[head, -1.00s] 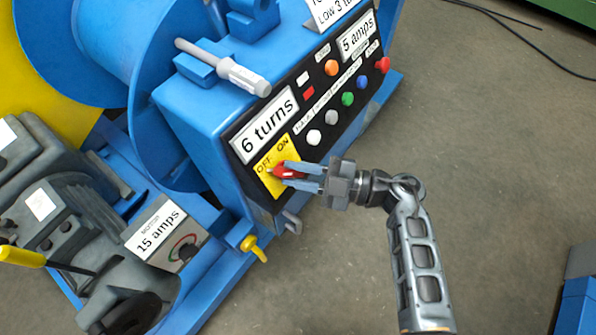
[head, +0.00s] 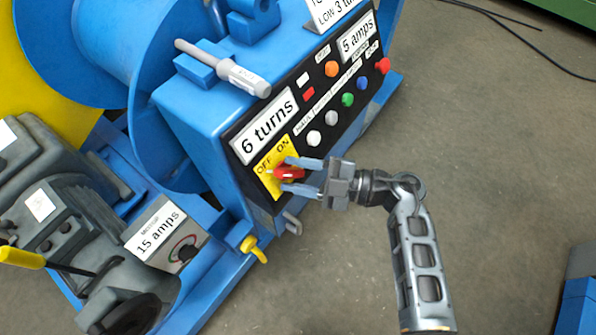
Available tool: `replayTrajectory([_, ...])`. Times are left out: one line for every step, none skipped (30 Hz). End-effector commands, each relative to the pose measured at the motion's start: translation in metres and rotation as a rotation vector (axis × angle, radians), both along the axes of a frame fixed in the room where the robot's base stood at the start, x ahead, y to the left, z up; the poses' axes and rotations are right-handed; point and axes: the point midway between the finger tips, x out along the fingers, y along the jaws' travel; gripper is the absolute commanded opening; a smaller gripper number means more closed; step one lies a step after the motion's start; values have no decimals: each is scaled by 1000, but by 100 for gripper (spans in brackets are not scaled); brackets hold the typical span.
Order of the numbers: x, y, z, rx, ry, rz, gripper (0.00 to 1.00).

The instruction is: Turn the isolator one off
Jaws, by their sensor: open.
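The isolator is a red rotary handle (head: 289,173) on a yellow plate (head: 266,178) at the lower left of the black control panel. The plate is marked OFF at its left and ON at its upper right. The handle's tip points left, toward the OFF side. My gripper (head: 286,175) is open, with one blue-grey finger above the red handle and one below it. I see gaps between the fingers and the handle. The handle's base is partly hidden.
The panel (head: 335,140) has several coloured buttons and a "6 turns" label (head: 268,127) above the isolator. A grey-handled tool (head: 240,75) lies on the blue housing. A yellow lever (head: 254,247) sticks out below.

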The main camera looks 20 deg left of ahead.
Motion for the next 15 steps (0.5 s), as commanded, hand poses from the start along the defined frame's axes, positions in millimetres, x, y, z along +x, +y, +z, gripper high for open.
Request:
replayTrajectory([0,-1,0,0,0,0,45])
replayTrajectory([0,-3,0,0,0,-1,45])
replayTrajectory([1,-6,0,1,0,-2,45])
replayTrajectory([1,-9,0,0,0,-3,45])
replayTrajectory([2,-12,0,0,0,-4,45])
replayTrajectory([2,-18,0,0,0,-4,45])
replayTrajectory([3,-23,0,0,0,-4,45])
replayTrajectory([3,-28,0,0,0,-4,45])
replayTrajectory([4,-35,0,0,0,-4,45])
replayTrajectory([4,-40,0,-1,0,-5,45])
replayTrajectory([4,-45,0,-1,0,-3,45])
replayTrajectory([5,-51,0,0,0,-4,45])
replayTrajectory([5,-56,0,0,0,-4,45])
replayTrajectory([6,-60,0,0,0,-3,45])
replayTrajectory([6,-64,0,0,0,-4,45])
